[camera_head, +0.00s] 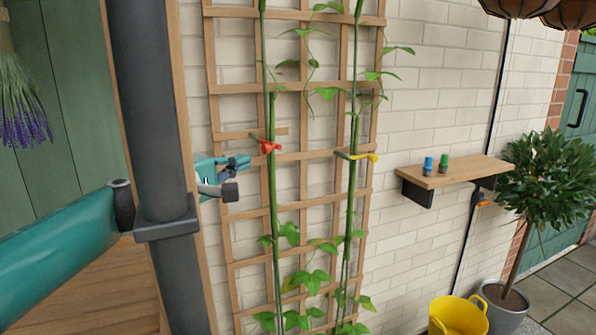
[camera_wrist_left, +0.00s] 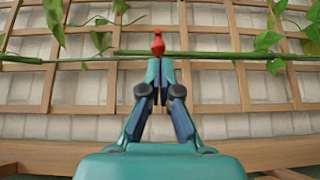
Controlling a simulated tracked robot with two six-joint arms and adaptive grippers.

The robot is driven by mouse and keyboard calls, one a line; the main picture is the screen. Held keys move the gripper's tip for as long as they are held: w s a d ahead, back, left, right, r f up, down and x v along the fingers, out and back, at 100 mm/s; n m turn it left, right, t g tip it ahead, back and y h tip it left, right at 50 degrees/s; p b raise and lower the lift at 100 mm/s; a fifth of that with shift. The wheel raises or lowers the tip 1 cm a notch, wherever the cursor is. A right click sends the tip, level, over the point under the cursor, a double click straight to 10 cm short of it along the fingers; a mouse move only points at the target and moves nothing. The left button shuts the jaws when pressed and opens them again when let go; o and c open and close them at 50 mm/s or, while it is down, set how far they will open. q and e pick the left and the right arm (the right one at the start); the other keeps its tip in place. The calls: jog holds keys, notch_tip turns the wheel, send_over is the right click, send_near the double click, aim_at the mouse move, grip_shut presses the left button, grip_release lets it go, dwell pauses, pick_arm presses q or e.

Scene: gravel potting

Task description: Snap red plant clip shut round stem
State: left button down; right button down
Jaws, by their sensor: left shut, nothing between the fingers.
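The red plant clip (camera_head: 268,146) sits at the left green stem (camera_head: 272,190), in front of the wooden trellis (camera_head: 228,88). In the left wrist view the clip (camera_wrist_left: 158,42) stands upright at the stem (camera_wrist_left: 220,55), just beyond my fingertips. I cannot tell whether its jaws are closed round the stem. My left gripper (camera_head: 244,162) is just left of the clip and a little below it. In the left wrist view the left gripper (camera_wrist_left: 160,68) has its fingertips together, with nothing between them. My right gripper is not in view.
A yellow clip (camera_head: 372,157) is at the right stem (camera_head: 352,190). A wooden shelf (camera_head: 465,172) holds a blue item (camera_head: 428,166) and a green item (camera_head: 444,163). A yellow tub (camera_head: 458,316) and a potted tree (camera_head: 548,180) stand at right. A brick wall backs the trellis.

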aim_at(266, 151)
pick_arm(q)
jog(key=p+x, duration=0.1)
jog(key=x, duration=0.3)
jog(key=a+p+x, duration=0.1)
jog(key=x, duration=0.1)
jog(key=shift+w+r+p, duration=0.1)
jog(key=shift+w+p, duration=0.25)
jog(key=shift+w, duration=0.1)
jog(key=shift+w+d, duration=0.3)
jog(key=shift+d, duration=0.2)
jog(key=shift+w, duration=0.1)
